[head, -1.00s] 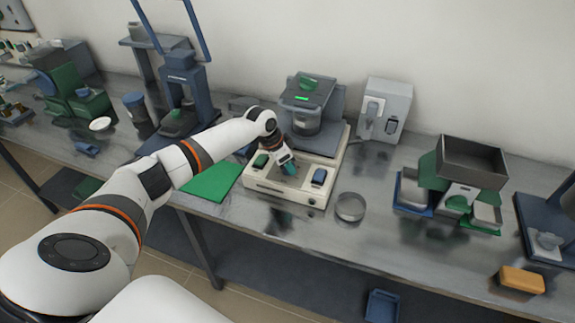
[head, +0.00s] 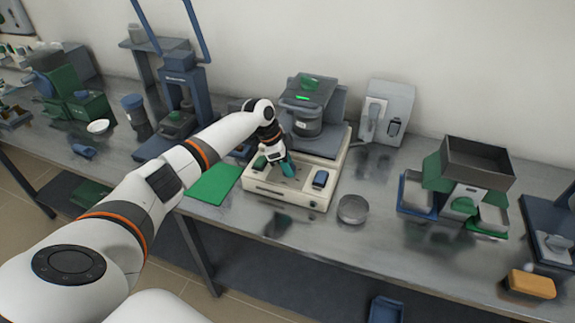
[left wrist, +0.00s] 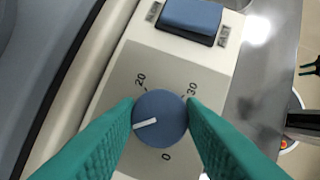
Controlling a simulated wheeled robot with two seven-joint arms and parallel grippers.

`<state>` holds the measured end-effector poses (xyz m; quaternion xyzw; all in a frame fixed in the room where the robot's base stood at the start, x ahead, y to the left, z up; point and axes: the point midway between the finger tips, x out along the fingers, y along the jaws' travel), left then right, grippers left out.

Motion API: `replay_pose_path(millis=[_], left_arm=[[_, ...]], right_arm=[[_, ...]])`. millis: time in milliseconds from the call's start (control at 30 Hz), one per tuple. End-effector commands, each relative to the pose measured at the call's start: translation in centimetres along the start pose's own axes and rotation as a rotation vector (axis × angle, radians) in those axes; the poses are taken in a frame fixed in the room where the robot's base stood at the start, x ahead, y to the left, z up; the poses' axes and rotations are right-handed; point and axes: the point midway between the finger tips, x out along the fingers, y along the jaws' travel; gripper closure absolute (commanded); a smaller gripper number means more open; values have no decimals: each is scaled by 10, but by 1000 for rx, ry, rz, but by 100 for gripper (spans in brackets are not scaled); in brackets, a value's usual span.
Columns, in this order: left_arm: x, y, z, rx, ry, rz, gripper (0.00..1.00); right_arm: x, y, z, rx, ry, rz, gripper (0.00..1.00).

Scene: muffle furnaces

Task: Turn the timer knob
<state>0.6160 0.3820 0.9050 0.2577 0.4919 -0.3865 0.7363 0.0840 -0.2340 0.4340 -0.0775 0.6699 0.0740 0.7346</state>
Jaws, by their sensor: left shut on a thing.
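The timer knob (left wrist: 160,118) is a round blue-grey dial with a white pointer line in the left wrist view. The pointer aims left and slightly down, below the mark 20; marks 30 and 0 show at right and below. My left gripper (head: 287,167) is over the front panel of the cream machine (head: 262,190). Its teal fingers, in the left wrist view (left wrist: 161,112), are shut on the knob from both sides. In the head view the fingers hide the knob. My right gripper is not in view.
A blue rocker switch (head: 320,179) sits right of the fingers on the same panel; it also shows in the left wrist view (left wrist: 192,15). A round metal dish (head: 352,209) stands right of the machine. A green mat (head: 214,184) lies to its left.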

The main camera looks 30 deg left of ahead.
Motion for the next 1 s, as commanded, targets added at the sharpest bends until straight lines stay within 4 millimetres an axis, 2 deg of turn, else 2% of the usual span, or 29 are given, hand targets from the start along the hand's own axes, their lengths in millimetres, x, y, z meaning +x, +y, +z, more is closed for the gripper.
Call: replay_pose_path(millis=[200, 233, 367, 733, 867, 1000], left_arm=[[-1, 1, 0, -1, 0, 2, 87], [-1, 1, 0, -1, 0, 2, 63], [-1, 1, 0, -1, 0, 2, 43], [-6, 1, 0, -2, -1, 4, 43], [-25, 1, -1, -1, 0, 5, 43], [-55, 1, -1, -1, 0, 6, 43]], right_arm=[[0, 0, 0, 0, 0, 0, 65], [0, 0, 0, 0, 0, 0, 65], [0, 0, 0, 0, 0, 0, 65], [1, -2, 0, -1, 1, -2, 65], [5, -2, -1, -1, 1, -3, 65], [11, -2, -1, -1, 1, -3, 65]])
